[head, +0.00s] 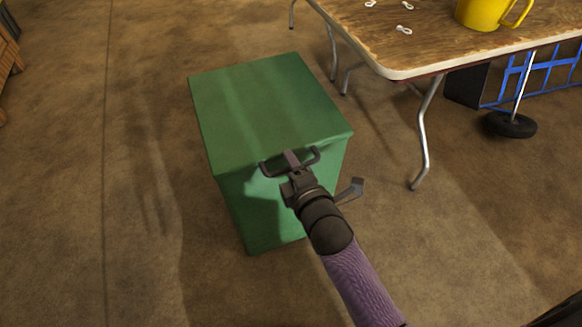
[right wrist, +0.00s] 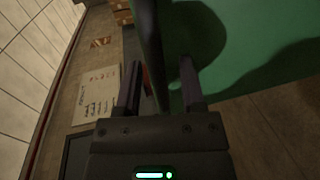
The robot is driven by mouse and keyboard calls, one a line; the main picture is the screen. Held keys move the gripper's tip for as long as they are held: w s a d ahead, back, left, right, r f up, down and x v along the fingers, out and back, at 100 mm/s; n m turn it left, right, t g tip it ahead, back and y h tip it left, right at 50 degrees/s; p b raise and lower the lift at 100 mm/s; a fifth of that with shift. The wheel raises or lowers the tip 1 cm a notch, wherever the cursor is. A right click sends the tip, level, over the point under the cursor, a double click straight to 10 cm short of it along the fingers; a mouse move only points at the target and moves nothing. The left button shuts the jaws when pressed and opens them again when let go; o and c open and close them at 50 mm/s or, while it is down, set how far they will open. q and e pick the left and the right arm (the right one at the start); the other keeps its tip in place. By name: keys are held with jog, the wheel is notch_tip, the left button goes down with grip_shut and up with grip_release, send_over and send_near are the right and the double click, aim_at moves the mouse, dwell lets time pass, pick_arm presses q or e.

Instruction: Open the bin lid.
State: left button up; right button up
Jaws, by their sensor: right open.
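The green bin (head: 265,105) stands on the floor in the middle of the head view, its flat lid shut. A dark bar handle (head: 271,173) sits at its front upper edge. My right gripper (head: 291,158) reaches it from the lower right. In the right wrist view the handle (right wrist: 150,45) runs between the two open fingers of the right gripper (right wrist: 160,85), and the green bin fills the upper right (right wrist: 260,40). The fingers stand apart on either side of the bar; whether either touches it I cannot tell. My left gripper is not in view.
A wooden-topped table (head: 440,50) with metal legs stands at the back right, with a yellow mug (head: 485,12) and small white pieces on it. A blue hand truck (head: 545,70) with a black wheel is behind it. The floor left of the bin is clear.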

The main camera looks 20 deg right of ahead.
grip_shut()
dwell(0.9)
dwell(0.4)
